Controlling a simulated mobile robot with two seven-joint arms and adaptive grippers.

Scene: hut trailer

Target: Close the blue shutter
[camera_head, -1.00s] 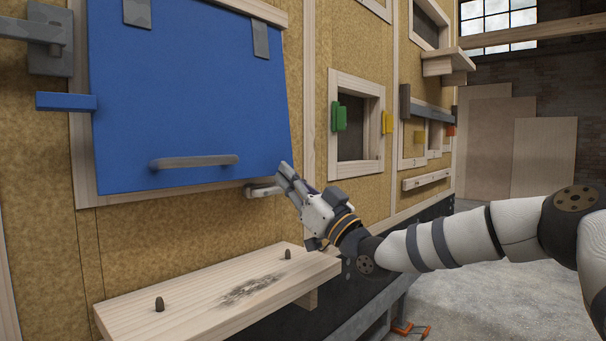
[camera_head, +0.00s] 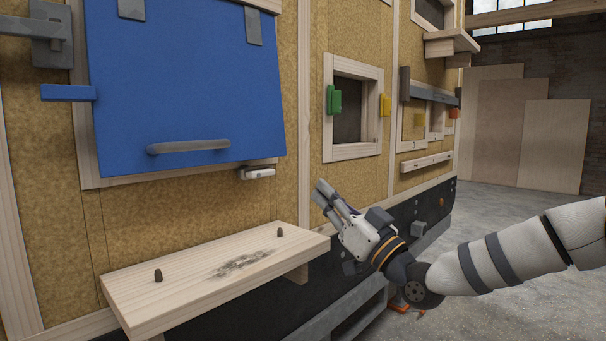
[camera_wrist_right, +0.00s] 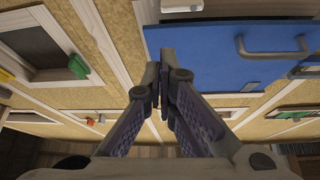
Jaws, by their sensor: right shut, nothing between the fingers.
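The blue shutter (camera_head: 185,90) hangs from hinges at its top, over a wooden-framed opening in the trailer wall. Its lower edge stands slightly out from the frame. A grey handle (camera_head: 188,146) runs along its lower part. A small white and grey catch (camera_head: 257,173) sits below its lower right corner. My right gripper (camera_head: 322,191) is shut and empty, to the right of and below the shutter, apart from it. In the right wrist view its fingertips (camera_wrist_right: 165,66) are together, and the shutter (camera_wrist_right: 215,60) shows at the upper right. My left gripper is not in view.
A wooden shelf (camera_head: 215,268) with two dark pegs juts out below the shutter. A blue bar (camera_head: 68,93) sticks out at the shutter's left. A small window (camera_head: 353,108) with green and yellow blocks is to the right. Floor space is free at the right.

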